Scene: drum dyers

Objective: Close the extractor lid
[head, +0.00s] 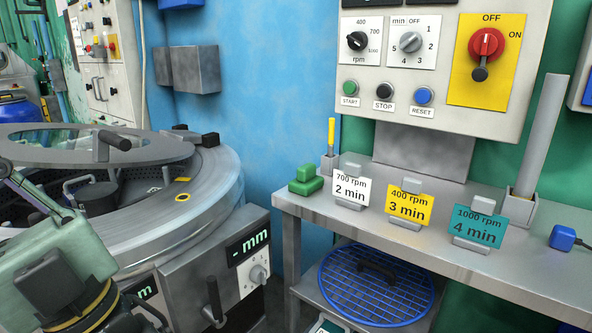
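The extractor (215,190) is a round grey metal drum machine at the left. Its lid (170,150), a flat grey disc with a dark-gripped handle (114,140), lies over the far part of the drum, apparently raised. Below it the dark perforated interior shows, so the mouth is at least partly uncovered. The lid's left side runs out of the picture. Part of my arm, pale green and dark with a yellow ring, covers the lower left in front of the drum. My gripper's fingertips cannot be made out, nor whether it touches the lid.
A grey bench (330,208) at right carries rpm cards, a green block (306,186) and a blue plug (567,238). A control panel (430,70) hangs above. A blue wire grid (345,295) lies on the lower shelf. A dark lever (213,300) sticks out of the extractor's front.

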